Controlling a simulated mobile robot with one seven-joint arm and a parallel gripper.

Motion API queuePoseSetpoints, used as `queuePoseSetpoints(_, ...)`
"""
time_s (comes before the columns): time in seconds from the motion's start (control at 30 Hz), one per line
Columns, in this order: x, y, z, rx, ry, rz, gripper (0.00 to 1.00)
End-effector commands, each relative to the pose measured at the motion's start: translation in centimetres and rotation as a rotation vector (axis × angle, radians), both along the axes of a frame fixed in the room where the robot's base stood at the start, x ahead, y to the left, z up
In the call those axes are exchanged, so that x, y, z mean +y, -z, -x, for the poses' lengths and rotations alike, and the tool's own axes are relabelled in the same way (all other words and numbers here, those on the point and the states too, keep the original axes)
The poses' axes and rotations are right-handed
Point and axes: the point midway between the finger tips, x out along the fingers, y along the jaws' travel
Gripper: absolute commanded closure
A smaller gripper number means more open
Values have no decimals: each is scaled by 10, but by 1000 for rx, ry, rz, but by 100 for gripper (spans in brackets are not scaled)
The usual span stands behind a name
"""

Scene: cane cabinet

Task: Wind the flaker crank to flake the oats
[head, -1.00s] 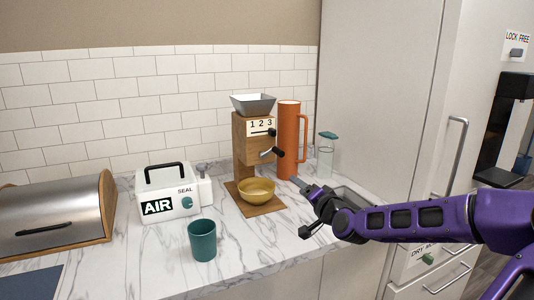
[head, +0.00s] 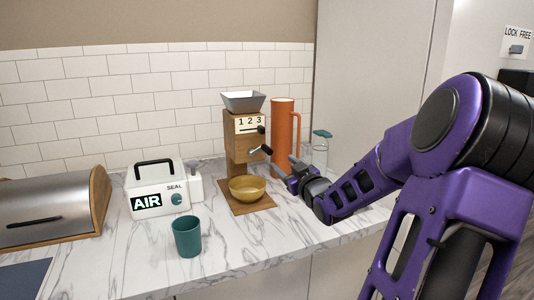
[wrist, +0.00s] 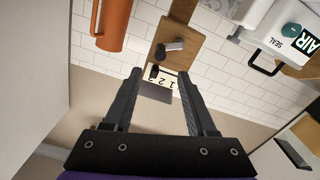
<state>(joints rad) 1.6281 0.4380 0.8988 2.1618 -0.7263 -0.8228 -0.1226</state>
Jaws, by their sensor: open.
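The wooden flaker (head: 237,147) stands on the marble counter with a grey hopper (head: 243,101) on top and a 1-2-3 dial on its front. Its crank (head: 258,150) sticks out on the front, with a dark knob at its end. In the wrist view the picture is upside down, and the crank (wrist: 172,47) shows just beyond my fingertips. A brass-coloured bowl (head: 247,190) sits on the flaker's base under the body. My gripper (head: 283,166) is open and empty, to the lower right of the crank and apart from it. Its two fingers (wrist: 160,76) show spread. No oats are visible.
A tall orange pitcher (head: 283,130) stands close right of the flaker, and a glass bottle (head: 320,152) beyond it. A white sealer (head: 153,190), a teal cup (head: 187,237) and a bread box (head: 45,218) stand to the left.

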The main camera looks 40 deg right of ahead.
Motion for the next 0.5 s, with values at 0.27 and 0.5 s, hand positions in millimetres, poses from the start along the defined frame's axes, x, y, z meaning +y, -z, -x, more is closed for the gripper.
queuePoseSetpoints(0.27,-13,1,-62,-4,-3,-5,43)
queuePoseSetpoints(0.5,-24,0,-102,-2,-1,-4,43)
